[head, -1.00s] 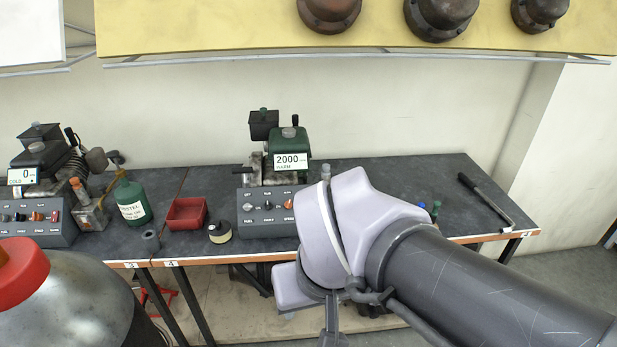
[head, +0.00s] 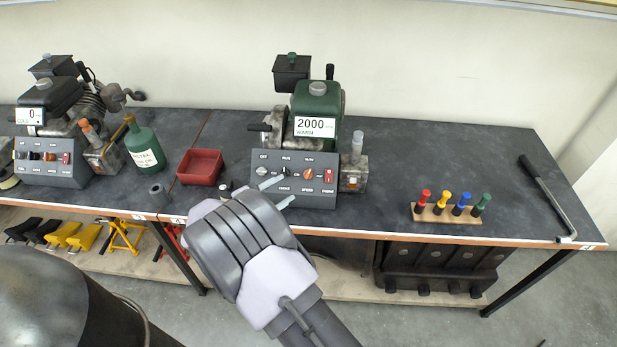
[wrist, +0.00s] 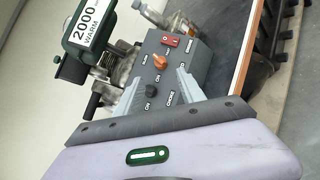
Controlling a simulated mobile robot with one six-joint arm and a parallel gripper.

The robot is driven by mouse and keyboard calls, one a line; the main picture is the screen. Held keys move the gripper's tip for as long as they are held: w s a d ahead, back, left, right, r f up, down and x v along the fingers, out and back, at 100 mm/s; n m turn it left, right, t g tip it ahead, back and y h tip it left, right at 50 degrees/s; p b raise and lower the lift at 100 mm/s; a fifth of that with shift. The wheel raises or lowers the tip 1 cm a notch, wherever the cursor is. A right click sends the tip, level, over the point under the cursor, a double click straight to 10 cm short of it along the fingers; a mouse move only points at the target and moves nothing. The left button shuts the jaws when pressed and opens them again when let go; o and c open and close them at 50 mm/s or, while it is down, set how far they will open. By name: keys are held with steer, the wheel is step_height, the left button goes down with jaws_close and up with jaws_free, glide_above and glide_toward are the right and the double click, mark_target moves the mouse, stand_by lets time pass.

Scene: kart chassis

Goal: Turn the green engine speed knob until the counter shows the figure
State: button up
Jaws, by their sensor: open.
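The green engine (head: 322,97) stands on the bench with a counter (head: 314,127) reading 2000 and WARM. Its grey control panel (head: 297,193) carries an orange knob (head: 308,174) above the label SPEED. The orange knob also shows in the wrist view (wrist: 160,62), pointer direction too small to tell. My gripper (head: 283,188) is open and empty, its two grey fingers reaching over the front left of the panel, below and left of the orange knob. The fingers are apart from that knob.
A black knob (wrist: 151,88) and a red switch (head: 329,175) flank the orange knob. A red tray (head: 200,168) stands to the left. A rack of coloured pegs (head: 447,215) stands to the right. A second engine (head: 62,100) reads 0 at the far left.

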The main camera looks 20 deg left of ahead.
mark_target(305, 176)
steer(key=b+x, duration=0.2)
steer(key=x, duration=0.8)
